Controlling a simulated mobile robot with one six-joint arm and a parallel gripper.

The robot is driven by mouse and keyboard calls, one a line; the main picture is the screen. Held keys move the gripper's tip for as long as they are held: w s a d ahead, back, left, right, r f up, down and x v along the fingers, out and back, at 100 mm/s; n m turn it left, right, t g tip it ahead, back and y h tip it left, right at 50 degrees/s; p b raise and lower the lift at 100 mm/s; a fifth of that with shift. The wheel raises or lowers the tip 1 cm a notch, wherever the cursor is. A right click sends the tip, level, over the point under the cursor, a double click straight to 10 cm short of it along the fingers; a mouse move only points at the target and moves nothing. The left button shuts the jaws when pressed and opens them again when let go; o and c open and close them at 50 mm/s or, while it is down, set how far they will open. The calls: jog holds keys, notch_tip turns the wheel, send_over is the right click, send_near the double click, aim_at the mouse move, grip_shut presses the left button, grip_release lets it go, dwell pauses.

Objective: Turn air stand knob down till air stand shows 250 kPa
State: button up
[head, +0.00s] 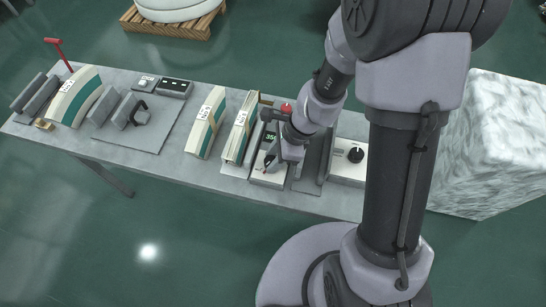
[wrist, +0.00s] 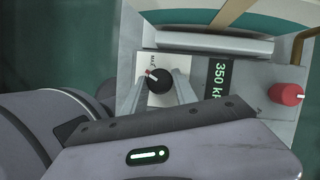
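The air stand's dark display (wrist: 221,80) reads 350 kPa in green; the head view also shows the display (head: 271,136). Its black round knob (wrist: 160,81) sits on a white plate left of the display, with a pale-and-red pointer mark toward the upper left. My gripper (wrist: 159,82) has one finger on each side of this knob. Whether the fingers press on it or stand slightly apart is unclear. In the head view my gripper (head: 268,164) is low over the stand's near end, and the knob is mostly hidden there.
A red knob (wrist: 287,94) is right of the display. Cream-and-green curved pieces (head: 207,122) stand close on the left. The grey table's (head: 140,169) near edge is clear.

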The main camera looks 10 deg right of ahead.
grip_shut()
jog(key=shift+r, duration=0.1)
jog(key=n+p, duration=0.1)
jog(key=n, duration=0.1)
jog(key=n+g+p, duration=0.1)
jog(key=n, duration=0.1)
jog(key=shift+w+g+p, duration=0.1)
jog(key=shift+g+p, duration=0.2)
jog(key=shift+p, duration=0.1)
jog(key=n+p, duration=0.1)
jog(key=n, duration=0.1)
jog(key=n+g+h+p, duration=0.1)
jog(key=n, duration=0.1)
jog(key=shift+w+a+n+g, duration=0.1)
jog(key=shift+w+n+g, duration=0.05)
jog(key=shift+n+g, duration=0.15)
jog(key=shift+n+g+h+p, duration=0.3)
jog(key=shift+n+h+p, duration=0.3)
jog(key=shift+n, duration=1.1)
